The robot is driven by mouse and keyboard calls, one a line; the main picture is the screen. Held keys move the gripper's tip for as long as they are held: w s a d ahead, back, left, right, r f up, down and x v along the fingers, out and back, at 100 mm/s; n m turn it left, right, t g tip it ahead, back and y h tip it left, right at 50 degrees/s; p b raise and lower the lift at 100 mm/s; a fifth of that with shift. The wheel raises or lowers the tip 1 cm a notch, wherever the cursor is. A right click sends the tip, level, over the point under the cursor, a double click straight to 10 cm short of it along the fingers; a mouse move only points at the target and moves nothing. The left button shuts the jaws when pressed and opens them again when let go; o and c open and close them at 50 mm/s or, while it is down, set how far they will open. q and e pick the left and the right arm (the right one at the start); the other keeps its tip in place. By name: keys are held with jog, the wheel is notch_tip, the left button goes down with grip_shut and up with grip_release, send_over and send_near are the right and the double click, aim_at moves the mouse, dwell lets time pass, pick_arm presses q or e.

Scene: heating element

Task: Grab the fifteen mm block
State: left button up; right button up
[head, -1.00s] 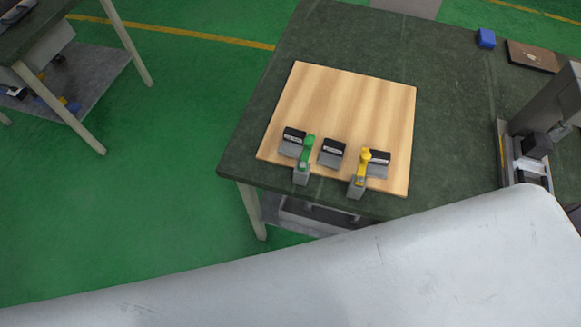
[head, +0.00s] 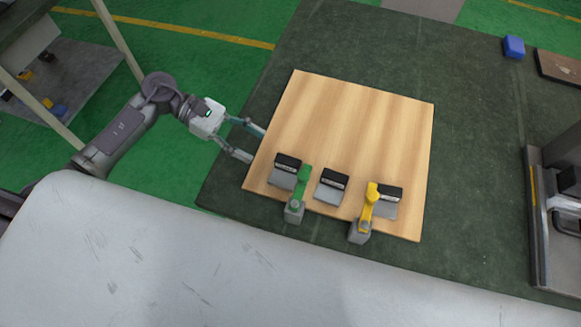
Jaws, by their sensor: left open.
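Several small blocks with dark tops, white labels and grey fronts stand on a wooden board (head: 350,115): a left block (head: 284,172), a middle block (head: 331,187) and a right block (head: 388,203). The labels are too small to read, so I cannot tell which is the fifteen mm block. My left gripper (head: 257,144) is open and empty at the board's left edge, left of the blocks. My right gripper is not in view.
The board lies on a dark green table (head: 470,160). A blue block (head: 514,46) and a brown tray (head: 560,67) are at the back right. A grey machine (head: 555,210) stands at the right. The board's back half is bare.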

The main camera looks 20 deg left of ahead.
aim_at(285, 159)
pick_arm(q)
jog(key=p+x, duration=0.1)
jog(key=x, duration=0.3)
jog(key=shift+w+d+f, duration=0.1)
jog(key=shift+d, duration=0.4)
jog(key=x, duration=0.1)
jog(key=p+x, duration=0.1)
jog(key=x, duration=0.1)
jog(key=p+x, duration=0.1)
jog(key=shift+w+d+f, duration=0.2)
jog(key=shift+w+f, duration=0.05)
jog(key=shift+w, duration=0.1)
jog(key=shift+d+f, duration=0.1)
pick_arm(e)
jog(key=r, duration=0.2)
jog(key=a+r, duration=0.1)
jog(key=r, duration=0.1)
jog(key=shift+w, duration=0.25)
pick_arm(q)
grip_shut()
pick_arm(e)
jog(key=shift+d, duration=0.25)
